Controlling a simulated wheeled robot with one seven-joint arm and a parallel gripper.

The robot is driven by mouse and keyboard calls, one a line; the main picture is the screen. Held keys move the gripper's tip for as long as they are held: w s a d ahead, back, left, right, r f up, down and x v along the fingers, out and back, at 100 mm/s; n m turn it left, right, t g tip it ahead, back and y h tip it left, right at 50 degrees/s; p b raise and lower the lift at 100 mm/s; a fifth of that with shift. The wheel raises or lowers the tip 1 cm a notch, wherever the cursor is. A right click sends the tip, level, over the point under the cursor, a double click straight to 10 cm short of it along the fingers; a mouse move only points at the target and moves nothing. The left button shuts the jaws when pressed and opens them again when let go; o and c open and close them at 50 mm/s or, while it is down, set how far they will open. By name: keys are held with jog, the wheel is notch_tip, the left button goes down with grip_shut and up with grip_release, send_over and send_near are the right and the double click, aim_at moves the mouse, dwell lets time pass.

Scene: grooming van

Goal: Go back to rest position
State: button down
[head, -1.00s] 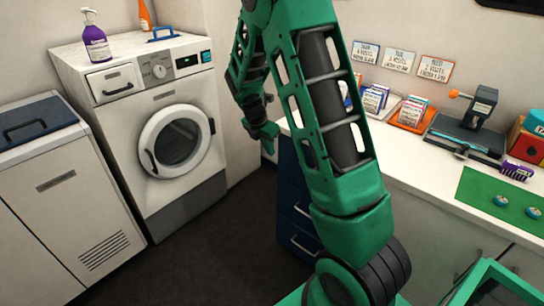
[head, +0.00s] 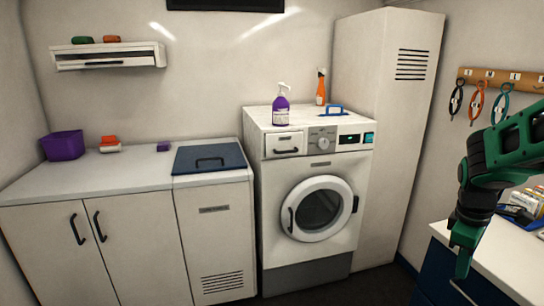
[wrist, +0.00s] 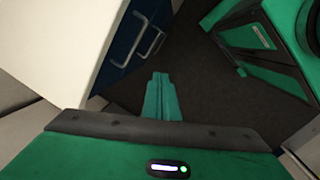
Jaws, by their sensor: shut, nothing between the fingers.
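My gripper (head: 464,258) hangs pointing down at the right of the head view, at the end of my green and black arm. It is beside the left end of the right-hand counter, in front of its dark blue drawers (head: 437,281). In the wrist view my gripper's green fingers (wrist: 161,98) are together with nothing between them, above the dark floor (wrist: 205,75).
A white washing machine (head: 268,222) stands at the centre with a purple bottle (head: 281,108) and an orange bottle (head: 321,88) on top. A white counter (head: 80,188) runs left. A tall cabinet (head: 381,150) stands behind. Loops hang from a rack (head: 505,78).

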jog(key=s+a+r+m+y, duration=0.1)
jog(key=s+a+m, duration=0.2)
jog(key=s+m, duration=0.4)
jog(key=s+a+r+m+y, duration=0.1)
jog(key=s+m, duration=0.5)
jog(key=s, duration=0.6)
jog(key=shift+a+r+m, duration=0.4)
jog(key=shift+a+r, duration=0.2)
jog(key=shift+a, duration=0.35)
jog(key=shift+s, duration=0.1)
